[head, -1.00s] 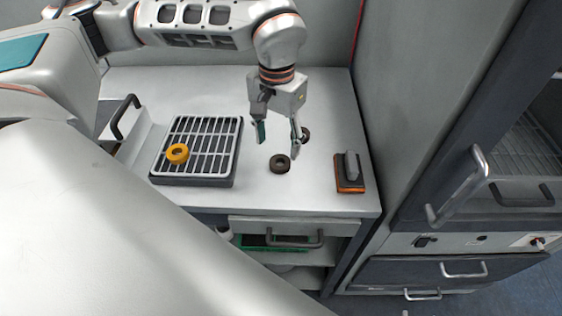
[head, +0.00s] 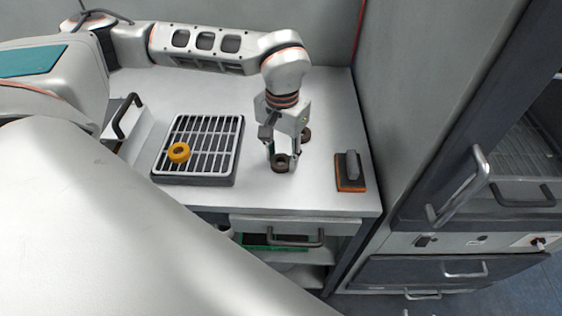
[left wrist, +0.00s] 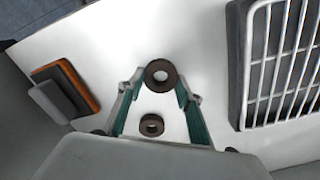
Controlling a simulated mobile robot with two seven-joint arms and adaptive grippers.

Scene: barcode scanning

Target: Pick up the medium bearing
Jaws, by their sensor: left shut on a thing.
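The medium bearing (head: 280,168), a dark brown ring, is on the white table between the fingertips of my left gripper (head: 281,160). In the left wrist view the same ring (left wrist: 160,85) sits between the green-padded fingertips (left wrist: 160,80), which touch its sides. A smaller dark ring (head: 306,135) lies on the table just behind the gripper. It also shows in the left wrist view (left wrist: 152,125), between the fingers but apart from them. A yellow-orange ring (head: 179,152) rests on the rack at left. My right gripper is out of view.
A dark tray with a white grille (head: 213,160) stands left of the gripper. A scanner-like block with a grey handle and orange edge (head: 350,172) is at the right. A wall rises on the right side. The table's front strip is bare.

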